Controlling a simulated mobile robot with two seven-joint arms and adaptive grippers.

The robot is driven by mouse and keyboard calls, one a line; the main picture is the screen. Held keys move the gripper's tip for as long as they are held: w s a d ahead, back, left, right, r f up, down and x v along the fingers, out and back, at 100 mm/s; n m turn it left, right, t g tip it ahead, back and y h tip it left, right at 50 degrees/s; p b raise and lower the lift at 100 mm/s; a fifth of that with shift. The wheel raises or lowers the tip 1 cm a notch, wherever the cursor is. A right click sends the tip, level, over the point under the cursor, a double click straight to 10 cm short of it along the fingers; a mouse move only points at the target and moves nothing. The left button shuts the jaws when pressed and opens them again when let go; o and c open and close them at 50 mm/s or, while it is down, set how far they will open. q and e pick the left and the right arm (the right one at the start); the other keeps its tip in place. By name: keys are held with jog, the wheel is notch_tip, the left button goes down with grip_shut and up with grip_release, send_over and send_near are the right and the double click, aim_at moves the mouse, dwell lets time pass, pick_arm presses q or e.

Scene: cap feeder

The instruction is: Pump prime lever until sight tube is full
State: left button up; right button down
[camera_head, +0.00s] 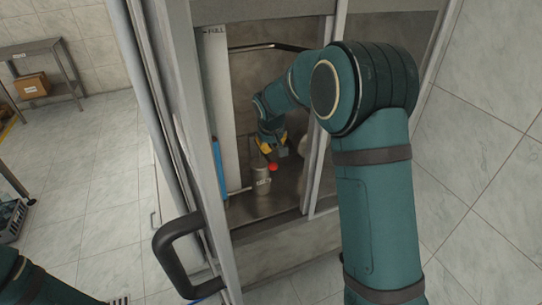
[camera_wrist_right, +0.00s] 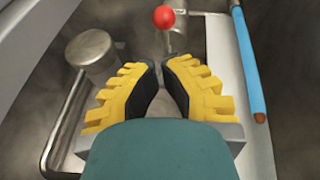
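The lever's red ball knob (camera_head: 272,167) shows beside a short grey labelled cylinder (camera_head: 262,181) inside the cabinet. In the right wrist view the red knob (camera_wrist_right: 164,17) is just beyond my right fingertips, apart from them. The sight tube (camera_head: 218,168) shows a blue column low on a white panel, well below the "FULL" mark. It also shows in the wrist view (camera_wrist_right: 247,62). My right gripper (camera_wrist_right: 159,64), with yellow ribbed fingers and black pads, has its tips almost together and nothing between them. My left gripper is out of view.
The cabinet's frame and black handle (camera_head: 178,252) stand close to my right arm, which reaches in through the opening. A bent metal rail (camera_head: 265,47) runs inside. A table with a cardboard box (camera_head: 31,85) stands far left. The tiled floor at left is mostly clear.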

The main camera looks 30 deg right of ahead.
notch_tip(320, 180, up, 6)
jog(key=w+a+n, duration=0.1)
jog(key=w+a, duration=0.1)
jog(key=a, duration=0.1)
jog(key=shift+g+h, duration=0.4)
jog(key=b, duration=0.2)
send_over(268, 158)
jog(key=a, duration=0.2)
notch_tip(268, 158, down, 10)
jog(key=shift+s+d+f, duration=0.45)
jog(key=shift+s+f, duration=0.3)
jog(key=shift+s+d+f+b, duration=0.2)
jog(key=shift+s+f+b, duration=0.15)
jog(key=shift+f, duration=0.25)
